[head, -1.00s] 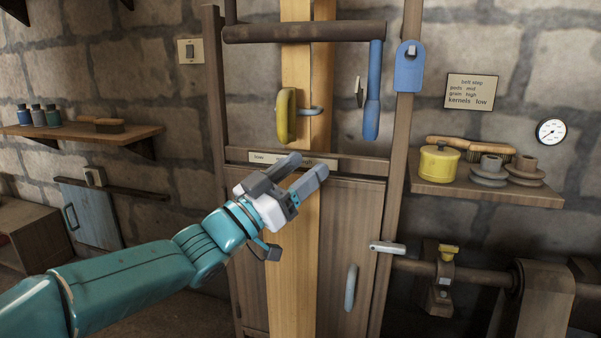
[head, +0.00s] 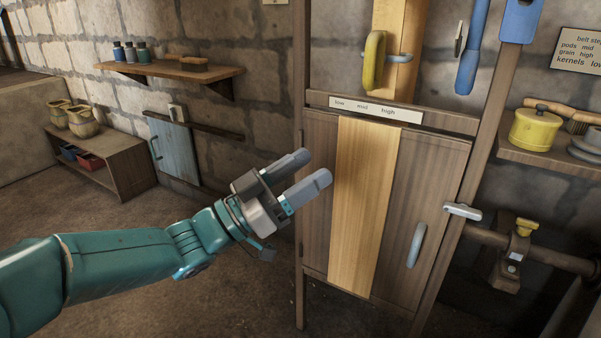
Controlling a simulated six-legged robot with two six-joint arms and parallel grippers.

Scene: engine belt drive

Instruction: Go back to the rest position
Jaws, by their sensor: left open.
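My left gripper (head: 308,172) is open and empty, with its two grey fingers apart and pointing up and to the right. It is in the air in front of the left edge of the wooden cabinet (head: 316,215), and I see no contact between them. The teal left arm reaches in from the left edge of the head view. My right gripper is not in view.
A yellow handle (head: 374,62) hangs on the pale upright board above the cabinet. A blue lever (head: 472,55) hangs to its right. A shaft with a yellow-topped clamp (head: 525,228) runs at the right. A low shelf (head: 122,180) stands at the left; the floor between is bare.

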